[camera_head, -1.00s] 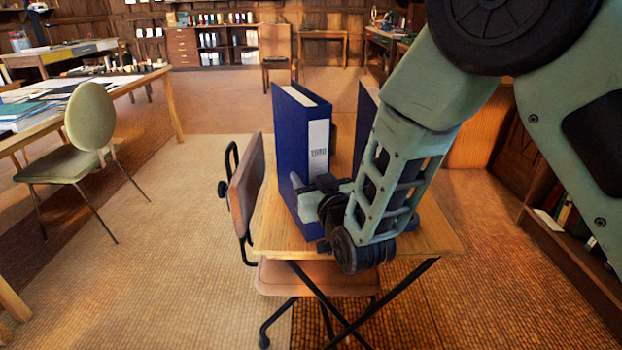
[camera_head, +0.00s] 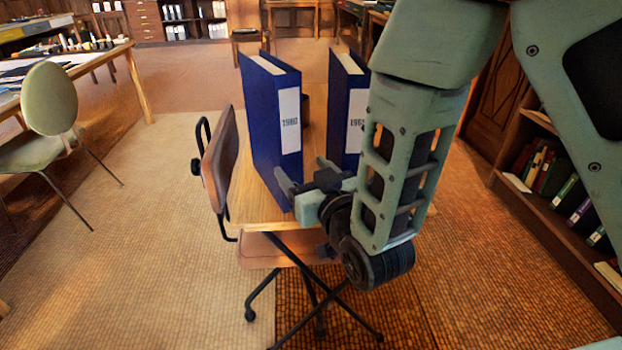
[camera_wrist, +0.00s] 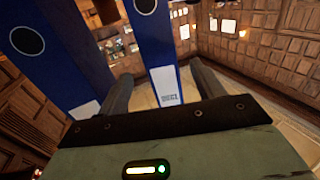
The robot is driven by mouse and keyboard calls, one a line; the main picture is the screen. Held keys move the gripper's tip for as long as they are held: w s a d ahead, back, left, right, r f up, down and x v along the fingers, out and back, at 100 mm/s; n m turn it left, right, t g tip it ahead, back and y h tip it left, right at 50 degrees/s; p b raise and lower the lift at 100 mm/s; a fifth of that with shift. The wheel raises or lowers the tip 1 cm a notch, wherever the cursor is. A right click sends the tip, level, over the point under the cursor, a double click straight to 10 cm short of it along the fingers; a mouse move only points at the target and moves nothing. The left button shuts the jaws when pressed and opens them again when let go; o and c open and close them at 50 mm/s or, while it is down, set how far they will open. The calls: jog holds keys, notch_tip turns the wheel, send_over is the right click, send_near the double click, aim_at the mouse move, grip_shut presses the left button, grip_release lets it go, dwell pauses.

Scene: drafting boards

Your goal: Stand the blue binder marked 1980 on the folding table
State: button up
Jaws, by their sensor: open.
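The blue binder marked 1980 (camera_head: 265,125) stands upright on the folding table (camera_head: 246,195), its white spine label facing me. A second blue binder (camera_head: 345,105) stands to its right, its label partly hidden by my arm. My gripper (camera_head: 305,175) is open and empty, just in front of the binders near the lower right of the 1980 spine. I cannot tell whether a finger touches it.
A wooden-backed chair (camera_head: 220,165) is tucked against the left side of the folding table. A green chair (camera_head: 50,110) and a long table (camera_head: 135,85) stand at left. A bookshelf (camera_head: 550,190) stands at right. The floor in front is clear.

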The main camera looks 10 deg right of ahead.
jog(key=s+f+g, duration=0.3)
jog(key=s+g, duration=0.4)
jog(key=s+d+r+n+g+h, duration=0.1)
jog(key=s+d+g+h, duration=0.2)
jog(key=s, duration=0.6)
jog(key=s+d+r+n+g+h, duration=0.1)
jog(key=s+d+n+g+h, duration=0.1)
jog(key=s+d+g, duration=0.4)
jog(key=s, duration=0.3)
jog(key=shift+d+r+g+h, duration=0.15)
jog(key=shift+r+g+h, duration=0.2)
jog(key=shift+g+h, duration=0.05)
notch_tip(320, 180, up, 18)
jog(key=p, duration=1.8)
jog(key=shift+r, duration=0.2)
